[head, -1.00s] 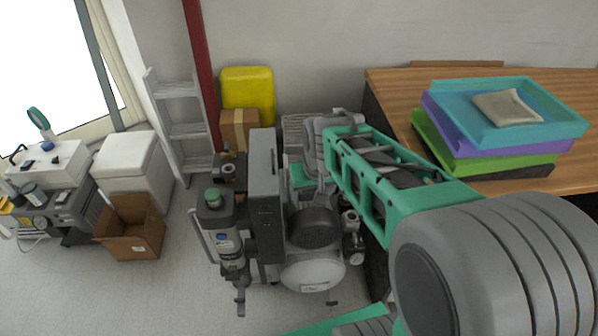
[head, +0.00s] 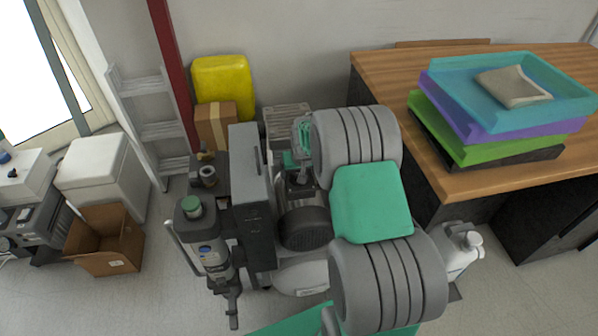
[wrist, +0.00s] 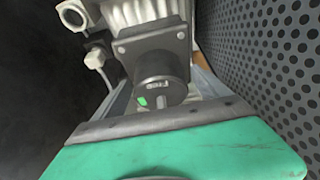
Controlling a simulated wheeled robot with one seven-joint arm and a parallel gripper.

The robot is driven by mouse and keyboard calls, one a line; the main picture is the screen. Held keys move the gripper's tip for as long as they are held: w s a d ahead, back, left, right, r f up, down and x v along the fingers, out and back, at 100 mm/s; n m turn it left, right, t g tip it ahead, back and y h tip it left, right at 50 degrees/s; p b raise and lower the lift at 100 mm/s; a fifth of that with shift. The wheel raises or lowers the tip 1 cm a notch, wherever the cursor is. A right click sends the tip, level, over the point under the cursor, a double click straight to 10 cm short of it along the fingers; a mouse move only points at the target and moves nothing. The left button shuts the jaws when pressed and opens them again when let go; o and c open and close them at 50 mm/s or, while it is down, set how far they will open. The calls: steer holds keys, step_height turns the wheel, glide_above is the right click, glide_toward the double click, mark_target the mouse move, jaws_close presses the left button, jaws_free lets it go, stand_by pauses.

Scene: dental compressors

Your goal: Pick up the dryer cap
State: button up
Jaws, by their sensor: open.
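The dryer cap appears to be the round green cap (head: 192,206) on top of the upright grey dryer canister (head: 207,240), at the left of the compressor in the head view. It sits upright there, with nothing touching it. My gripper (head: 299,182) is open, to the right of the cap and beyond the tall grey box, over the compressor; my arm partly hides it. In the wrist view, a dark motor-like cylinder (wrist: 160,78) and a ribbed light housing (wrist: 140,14) show ahead. The cap is not visible there.
The tall dark grey box (head: 251,190) stands between my gripper and the cap. A wooden desk (head: 440,185) with stacked trays (head: 470,110) is at the right. A cardboard box (head: 104,240) and white bin (head: 100,170) are at the left, with open floor in front.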

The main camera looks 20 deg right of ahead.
steer(key=shift+c, duration=0.4)
steer(key=shift+r, duration=0.1)
steer(key=c, duration=1.5)
